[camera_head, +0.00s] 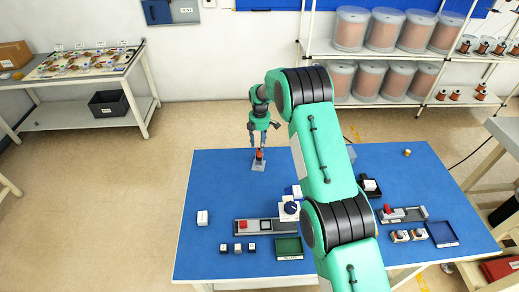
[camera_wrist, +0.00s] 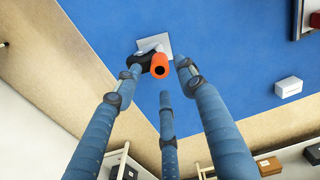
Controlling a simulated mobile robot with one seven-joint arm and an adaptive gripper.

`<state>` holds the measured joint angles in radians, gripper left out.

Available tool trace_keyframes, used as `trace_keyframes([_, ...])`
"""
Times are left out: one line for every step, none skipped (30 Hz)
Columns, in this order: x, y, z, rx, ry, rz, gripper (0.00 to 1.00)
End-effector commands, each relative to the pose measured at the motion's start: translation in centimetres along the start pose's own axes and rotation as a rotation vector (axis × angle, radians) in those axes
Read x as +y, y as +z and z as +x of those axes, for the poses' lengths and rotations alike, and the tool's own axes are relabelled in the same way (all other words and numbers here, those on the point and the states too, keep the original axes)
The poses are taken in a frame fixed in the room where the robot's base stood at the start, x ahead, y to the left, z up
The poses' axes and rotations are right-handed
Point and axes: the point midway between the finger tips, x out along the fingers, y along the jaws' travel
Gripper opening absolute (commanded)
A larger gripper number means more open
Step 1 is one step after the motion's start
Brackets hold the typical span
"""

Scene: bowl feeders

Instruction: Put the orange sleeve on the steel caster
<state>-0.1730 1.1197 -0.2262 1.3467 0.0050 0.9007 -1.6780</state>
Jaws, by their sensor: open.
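The orange sleeve (camera_head: 259,154) is at the far edge of the blue table, above a light grey plate (camera_head: 258,166). In the wrist view the sleeve (camera_wrist: 161,63) is a short orange tube with its dark open end towards the camera. A dark rounded part (camera_wrist: 146,60) sits beside it over the plate (camera_wrist: 154,42); I cannot tell if this is the steel caster, or whether the sleeve is on it. My gripper (camera_head: 259,143) is above the sleeve, pointing down. In the wrist view its three blue fingers (camera_wrist: 160,78) are spread open around the sleeve, apparently without gripping it.
A white block (camera_head: 202,217) stands at the table's left. Nearer are a grey fixture with a red block (camera_head: 242,224), small dark blocks (camera_head: 238,247) and a green tray (camera_head: 289,249). A blue tray (camera_head: 441,234) is at right. The table's far-left area is clear.

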Motion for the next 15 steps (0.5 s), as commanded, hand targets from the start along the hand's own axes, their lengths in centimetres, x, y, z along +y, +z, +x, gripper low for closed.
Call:
trace_keyframes([0.1,0.0,-0.9,0.000,0.003,0.000,0.40])
trace_keyframes([0.1,0.0,-1.4,0.000,0.002,0.000,0.40])
trace_keyframes([0.0,0.0,-2.0,0.000,0.002,0.000,0.40])
trace_keyframes([0.1,0.0,-2.5,0.000,0.002,0.000,0.40])
trace_keyframes([0.1,0.0,-2.9,0.000,0.002,0.000,0.40])
trace_keyframes([0.1,0.0,-3.4,0.000,0.002,0.000,0.40])
trace_keyframes([0.1,0.0,-3.8,0.000,0.002,0.000,0.40])
trace_keyframes([0.1,0.0,-4.2,0.000,0.002,0.000,0.40])
trace_keyframes([0.1,0.0,-4.7,0.000,0.002,0.000,0.40])
trace_keyframes([0.1,0.0,-5.0,0.000,0.002,0.000,0.40])
trace_keyframes([0.1,0.0,-5.2,0.000,0.001,0.000,0.40])
trace_keyframes([0.1,0.0,-5.5,0.000,0.001,0.000,0.40])
trace_keyframes([0.1,0.0,-5.8,0.000,0.001,0.000,0.40])
trace_keyframes([0.1,0.0,-5.9,0.000,0.001,0.000,0.40])
trace_keyframes([0.1,0.0,-6.1,0.000,0.001,0.000,0.40])
